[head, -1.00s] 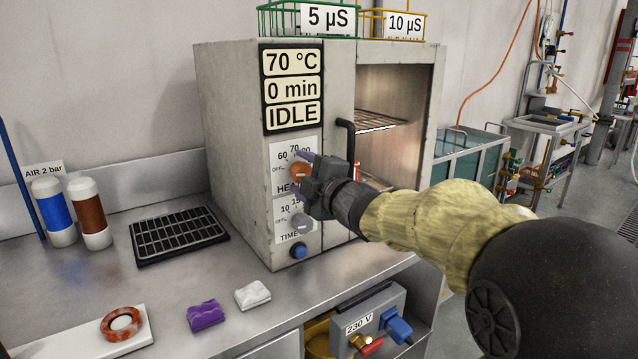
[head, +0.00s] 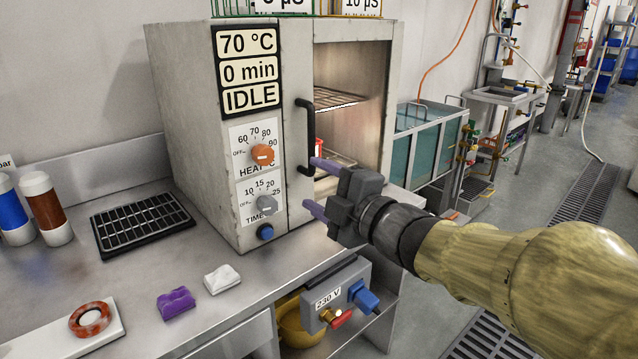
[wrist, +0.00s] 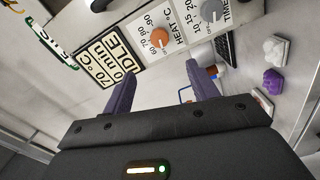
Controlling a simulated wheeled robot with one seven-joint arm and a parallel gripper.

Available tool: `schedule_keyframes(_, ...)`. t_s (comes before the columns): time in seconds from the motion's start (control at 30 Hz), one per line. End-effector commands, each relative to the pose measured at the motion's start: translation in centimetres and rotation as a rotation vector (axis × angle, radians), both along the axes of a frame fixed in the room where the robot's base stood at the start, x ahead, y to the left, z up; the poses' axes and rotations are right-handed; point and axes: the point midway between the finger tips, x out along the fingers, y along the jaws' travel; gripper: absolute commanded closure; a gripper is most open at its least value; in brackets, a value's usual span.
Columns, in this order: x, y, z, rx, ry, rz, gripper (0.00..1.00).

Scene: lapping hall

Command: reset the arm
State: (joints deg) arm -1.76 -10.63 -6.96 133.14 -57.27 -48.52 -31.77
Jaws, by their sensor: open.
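My gripper (head: 312,186) is in front of the oven's lower right part in the head view, its two purple fingers spread and empty. In the wrist view the fingers (wrist: 165,95) point towards the oven's control panel with nothing between them. The oven (head: 195,130) is a grey cabinet whose display (head: 249,71) reads 70 °C, 0 min, IDLE. The orange heat knob (head: 262,155) points near 70 to 80. The grey time knob (head: 266,205) and a blue button (head: 265,233) sit below it. My fingers look apart from the knobs; any contact with the oven front is hard to tell.
The oven chamber (head: 345,75) shows a wire rack, and a black handle (head: 303,135) stands beside it.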

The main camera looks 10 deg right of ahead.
Motion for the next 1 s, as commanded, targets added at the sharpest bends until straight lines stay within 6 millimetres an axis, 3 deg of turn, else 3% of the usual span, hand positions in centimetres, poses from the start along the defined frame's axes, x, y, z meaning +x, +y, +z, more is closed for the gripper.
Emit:
schedule_keyframes(0.4,-0.4,-0.3,-0.1,0.002,0.005,-0.004,0.41)
schedule_keyframes(0.57,0.7,-1.6,-2.1,0.060,0.105,-0.094,0.41)
schedule_keyframes(0.67,1.7,-3.3,-5.2,0.144,0.251,-0.223,0.41)
schedule_keyframes(0.77,2.0,-5.6,-9.6,0.253,0.445,-0.393,0.41)
schedule_keyframes(0.87,1.1,-7.5,-14.4,0.366,0.647,-0.569,0.41)
schedule_keyframes(1.0,-2.0,-9.3,-20.7,0.514,0.922,-0.814,0.41)
